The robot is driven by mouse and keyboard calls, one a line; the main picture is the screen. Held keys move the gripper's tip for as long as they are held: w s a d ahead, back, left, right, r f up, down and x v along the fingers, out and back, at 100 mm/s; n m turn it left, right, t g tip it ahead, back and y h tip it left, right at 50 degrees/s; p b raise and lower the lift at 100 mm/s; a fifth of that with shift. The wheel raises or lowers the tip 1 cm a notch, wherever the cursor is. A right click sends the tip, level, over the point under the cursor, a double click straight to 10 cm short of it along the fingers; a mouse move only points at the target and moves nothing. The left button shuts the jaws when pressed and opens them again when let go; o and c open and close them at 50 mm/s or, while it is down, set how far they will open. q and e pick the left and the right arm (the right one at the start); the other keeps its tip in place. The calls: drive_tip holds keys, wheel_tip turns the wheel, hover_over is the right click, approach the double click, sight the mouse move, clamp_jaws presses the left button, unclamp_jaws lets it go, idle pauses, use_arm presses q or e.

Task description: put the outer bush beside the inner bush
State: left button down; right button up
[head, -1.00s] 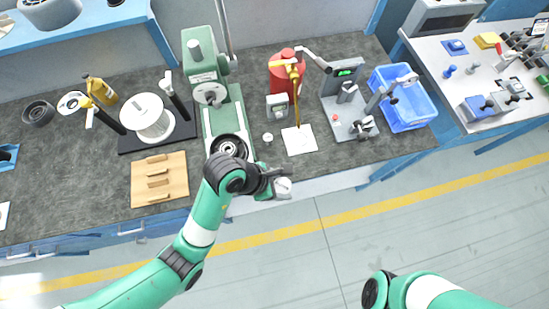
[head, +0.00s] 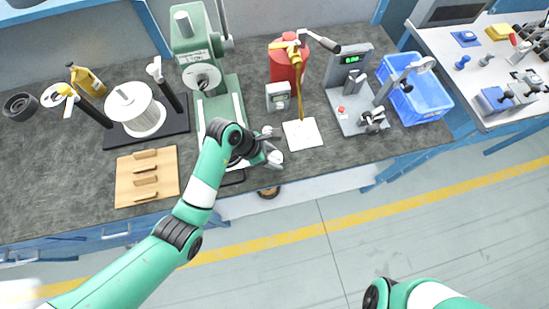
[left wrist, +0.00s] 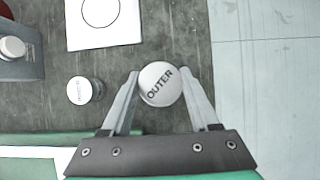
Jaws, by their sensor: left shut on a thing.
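The outer bush (left wrist: 160,84), a round white-topped piece marked OUTER, sits between the fingers of my left gripper (left wrist: 160,92) in the left wrist view. The gripper is shut on it. In the head view, my left gripper (head: 272,158) is over the bench near its front edge, with the outer bush (head: 276,156) at its tip. The inner bush (left wrist: 80,90), a smaller white-topped piece with a label too small to read surely, stands on the bench left of the outer bush, apart from it. It also shows in the head view (head: 267,131), just beyond the gripper. My right gripper is out of view.
A white card (head: 302,132) with a printed circle lies beyond the bushes. The green press (head: 222,105) stands to the left, partly behind my arm. A small grey device (head: 278,96), a red canister (head: 287,64) and a gauge stand (head: 347,90) are farther back.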

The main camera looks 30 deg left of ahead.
use_arm(q)
drive_tip(key=shift+r, duration=0.15)
drive_tip(key=shift+c, duration=0.7)
unclamp_jaws()
drive_tip(key=shift+r, duration=0.3)
drive_tip(key=p+v, duration=0.5)
drive_tip(key=v, duration=0.6)
drive_tip(key=shift+s, duration=0.15)
